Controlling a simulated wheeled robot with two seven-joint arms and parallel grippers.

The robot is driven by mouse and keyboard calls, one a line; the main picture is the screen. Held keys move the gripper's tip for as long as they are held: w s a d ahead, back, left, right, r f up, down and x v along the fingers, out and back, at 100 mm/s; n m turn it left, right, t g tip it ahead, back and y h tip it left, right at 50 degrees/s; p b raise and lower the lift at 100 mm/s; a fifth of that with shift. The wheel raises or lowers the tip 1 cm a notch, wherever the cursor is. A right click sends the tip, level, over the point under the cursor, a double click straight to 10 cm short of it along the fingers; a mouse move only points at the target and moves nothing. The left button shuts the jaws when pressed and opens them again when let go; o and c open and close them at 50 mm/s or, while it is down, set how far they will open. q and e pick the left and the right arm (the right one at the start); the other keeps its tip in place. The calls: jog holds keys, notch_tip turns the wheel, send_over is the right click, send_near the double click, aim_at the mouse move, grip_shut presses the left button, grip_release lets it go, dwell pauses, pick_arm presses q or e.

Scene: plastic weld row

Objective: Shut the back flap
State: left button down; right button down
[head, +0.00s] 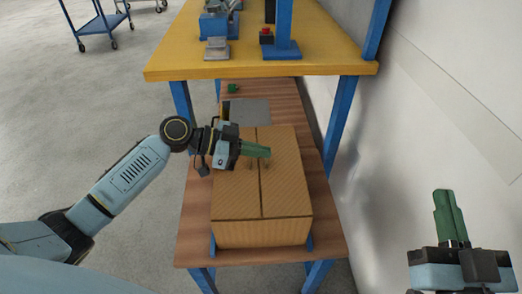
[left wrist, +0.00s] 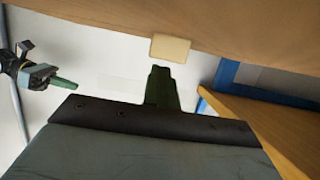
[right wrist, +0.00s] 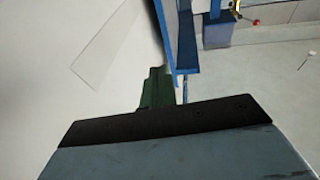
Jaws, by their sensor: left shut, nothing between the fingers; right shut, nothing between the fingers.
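The cardboard box (head: 262,205) stands on a wooden bench. Its top looks covered by two panels that meet at a lengthwise seam; I cannot tell which panel is the back flap. My left gripper (head: 268,152) is shut and empty, with its green fingers over the far part of the box top; I cannot tell whether they touch it. In the left wrist view its fingers (left wrist: 162,72) point towards a small pale tab (left wrist: 170,48) on a brown surface. My right gripper (head: 445,195) is shut and empty, off to the right of the bench; its fingers show in the right wrist view (right wrist: 156,75).
The wooden bench (head: 195,225) has blue legs. A grey sheet (head: 250,111) and a small green item (head: 233,88) lie beyond the box. A yellow table (head: 180,62) with blue equipment stands behind. A white wall (head: 440,90) runs along the right.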

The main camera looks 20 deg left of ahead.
pick_arm(q)
jog(key=shift+s+a+f+b, duration=0.1)
jog(key=shift+a+f+b, duration=0.05)
jog(key=shift+f+b, duration=0.25)
pick_arm(e)
jog(key=shift+s+r+t+y, duration=0.15)
jog(key=shift+s+r+t, duration=0.15)
jog(key=shift+r+t, duration=0.4)
jog(key=shift+s+r+t+y, duration=0.15)
jog(key=shift+s+r+t, duration=0.25)
jog(key=shift+r, duration=0.5)
jog(key=shift+w, duration=0.1)
pick_arm(q)
jog(key=shift+r, duration=0.1)
